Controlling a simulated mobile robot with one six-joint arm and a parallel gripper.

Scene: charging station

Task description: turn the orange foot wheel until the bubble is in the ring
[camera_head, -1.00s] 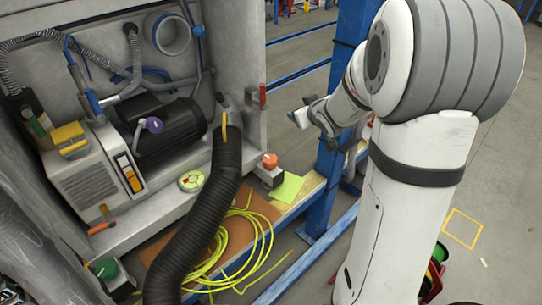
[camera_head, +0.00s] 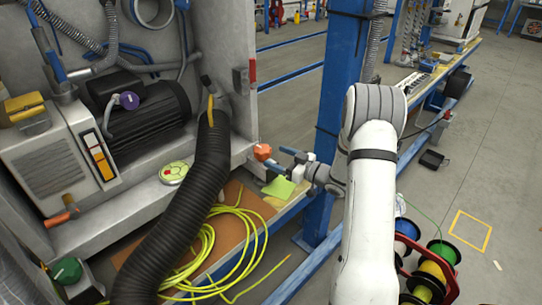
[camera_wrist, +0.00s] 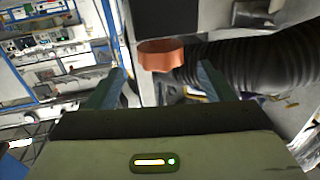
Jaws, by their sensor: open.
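The orange foot wheel (camera_head: 262,152) sits on a small block at the right end of the cabinet's ledge. In the wrist view the orange wheel (camera_wrist: 160,55) shows ahead, between the two fingers' lines. My gripper (camera_head: 281,159) is open and empty, just right of the wheel, its fingers pointing left toward it. In the wrist view my gripper (camera_wrist: 162,80) has a finger on each side, with clear space between; I cannot tell whether either touches the wheel. A round yellow-green level (camera_head: 174,172) lies on the ledge to the left. Its bubble is too small to place against the ring.
A thick black corrugated hose (camera_head: 185,215) runs down between the level and the wheel. A yellow cable coil (camera_head: 205,250) lies below. A blue post (camera_head: 335,110) stands close behind my arm.

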